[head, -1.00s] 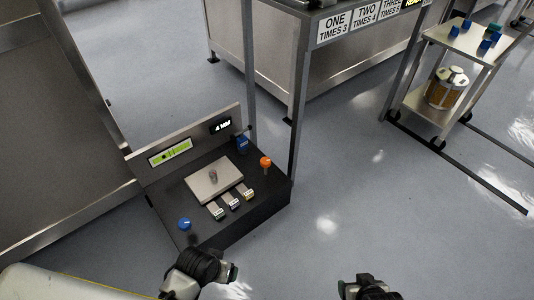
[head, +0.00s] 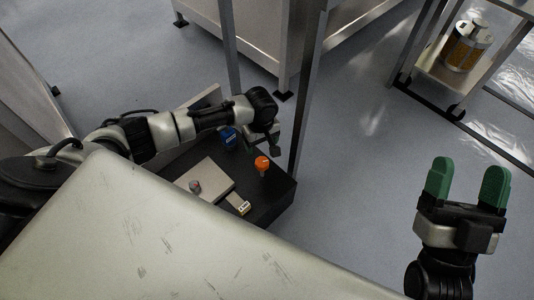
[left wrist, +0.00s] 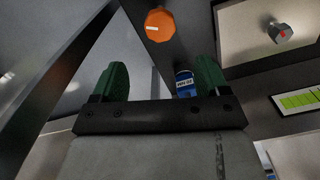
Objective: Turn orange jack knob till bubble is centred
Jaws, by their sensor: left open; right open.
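The orange jack knob (head: 262,163) stands on the black panel (head: 272,195), near its right edge. It also shows in the left wrist view (left wrist: 159,24), beyond the fingertips. My left gripper (head: 272,139) is open and empty, just behind and above the knob, apart from it. Its two green fingers show in the left wrist view (left wrist: 160,75) with a gap between them. The yellow-green bubble level (left wrist: 300,101) is partly in view there; I cannot make out its bubble. In the head view my arm hides the level. My right gripper (head: 468,172) is open and empty at the right, above the floor.
A blue part (head: 229,138) stands on the panel left of my left gripper. A metal plate (head: 207,178) with a small post and a yellow-white labelled tab (head: 239,204) lie nearby. A metal upright (head: 306,90) rises close right of the panel. Open floor lies further right.

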